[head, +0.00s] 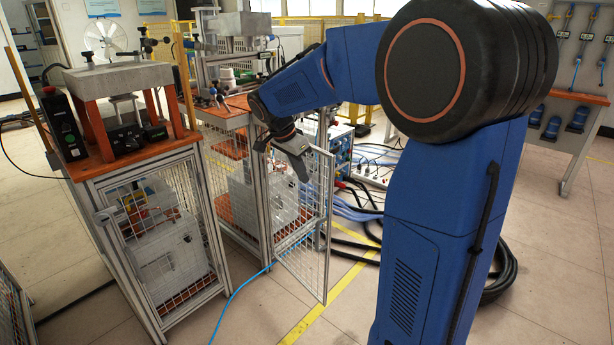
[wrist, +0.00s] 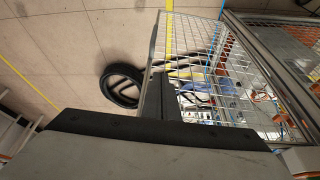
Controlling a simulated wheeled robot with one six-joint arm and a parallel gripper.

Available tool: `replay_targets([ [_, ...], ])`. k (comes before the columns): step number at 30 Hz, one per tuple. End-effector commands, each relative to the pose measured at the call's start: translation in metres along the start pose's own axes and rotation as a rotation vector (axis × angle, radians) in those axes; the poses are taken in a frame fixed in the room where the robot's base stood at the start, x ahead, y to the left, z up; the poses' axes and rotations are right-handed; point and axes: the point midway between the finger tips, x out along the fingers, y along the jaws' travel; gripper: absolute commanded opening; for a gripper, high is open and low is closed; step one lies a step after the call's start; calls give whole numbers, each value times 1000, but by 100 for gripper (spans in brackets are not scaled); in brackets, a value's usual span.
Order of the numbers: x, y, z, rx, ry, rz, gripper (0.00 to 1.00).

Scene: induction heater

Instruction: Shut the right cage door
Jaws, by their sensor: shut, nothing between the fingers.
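The right cage door (head: 304,268) is a wire mesh panel in a grey metal frame. It stands open, swung out from the right cage's front post. In the wrist view the door's mesh (wrist: 213,48) spreads to the right of the fingers, with its frame bar running up from beside them. My gripper (head: 303,178) is at the upper part of the door, pointing down, its dark fingers together and empty. The closed fingers also show in the wrist view (wrist: 159,98), close to the frame bar. I cannot tell whether they touch it.
The left cage (head: 160,240) stands beside the right one with its mesh front closed. A blue cable (head: 236,297) runs over the floor below the open door. Black hoses (head: 500,270) lie coiled at the right. The floor in front of the door is mostly clear.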

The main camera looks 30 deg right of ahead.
Motion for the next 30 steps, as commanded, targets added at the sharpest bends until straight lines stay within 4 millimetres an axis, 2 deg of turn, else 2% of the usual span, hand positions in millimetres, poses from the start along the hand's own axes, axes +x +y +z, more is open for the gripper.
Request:
replay_targets([
  [13,79,1,0,-2,-1,2,0],
  [21,90,0,-29,0,-1,0,0],
  [30,92,0,-37,-2,-1,-2,0],
])
